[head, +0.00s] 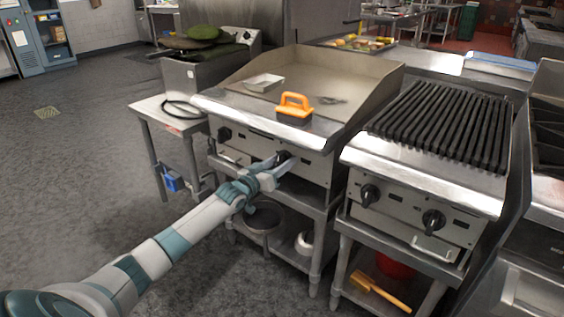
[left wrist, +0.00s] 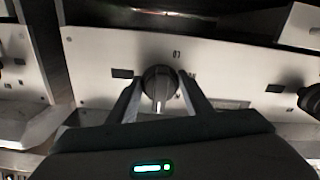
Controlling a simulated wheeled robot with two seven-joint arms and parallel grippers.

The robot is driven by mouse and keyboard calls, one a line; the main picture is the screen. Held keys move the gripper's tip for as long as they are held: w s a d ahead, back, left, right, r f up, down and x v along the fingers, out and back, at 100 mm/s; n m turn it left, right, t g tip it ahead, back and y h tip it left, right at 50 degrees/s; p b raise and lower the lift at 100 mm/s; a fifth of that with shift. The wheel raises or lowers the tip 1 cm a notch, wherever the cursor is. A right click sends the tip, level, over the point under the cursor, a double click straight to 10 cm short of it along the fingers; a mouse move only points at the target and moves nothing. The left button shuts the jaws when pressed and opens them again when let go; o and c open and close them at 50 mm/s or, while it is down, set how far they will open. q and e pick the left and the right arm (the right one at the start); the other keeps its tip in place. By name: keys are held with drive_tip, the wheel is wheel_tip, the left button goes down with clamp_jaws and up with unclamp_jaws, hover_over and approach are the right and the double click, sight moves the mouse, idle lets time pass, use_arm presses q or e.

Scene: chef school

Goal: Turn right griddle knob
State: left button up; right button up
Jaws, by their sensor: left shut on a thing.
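The griddle (head: 318,82) is a flat-topped steel unit with a dark knob near each end of its front panel. My left gripper (head: 278,163) is at the right griddle knob (head: 284,156), its fingers shut around it. In the left wrist view the same round dark knob (left wrist: 160,90) sits between my two fingers, with a pale line on its face running roughly up and down. The left griddle knob (head: 224,134) stands free. My right gripper is not in view.
A grill with black bars (head: 445,122) and two knobs stands close on the right. An orange-handled scraper (head: 294,105) and a small metal tray (head: 263,82) lie on the griddle. A shelf below holds a pan (head: 262,218).

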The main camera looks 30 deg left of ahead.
use_arm(q)
drive_tip(key=shift+f, duration=0.15)
drive_tip(key=o, duration=0.8)
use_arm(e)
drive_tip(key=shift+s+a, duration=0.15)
use_arm(q)
drive_tip(key=shift+s+a+p, duration=0.2)
drive_tip(key=shift+s+p, duration=0.1)
drive_tip(key=shift+s, duration=2.6)
drive_tip(key=shift+s+a+p, duration=0.25)
drive_tip(key=shift+s+p, duration=0.1)
drive_tip(key=shift+s, duration=2.55)
drive_tip(key=shift+s+a+p, duration=0.2)
drive_tip(key=shift+s+p, duration=0.1)
drive_tip(key=shift+s, duration=2.6)
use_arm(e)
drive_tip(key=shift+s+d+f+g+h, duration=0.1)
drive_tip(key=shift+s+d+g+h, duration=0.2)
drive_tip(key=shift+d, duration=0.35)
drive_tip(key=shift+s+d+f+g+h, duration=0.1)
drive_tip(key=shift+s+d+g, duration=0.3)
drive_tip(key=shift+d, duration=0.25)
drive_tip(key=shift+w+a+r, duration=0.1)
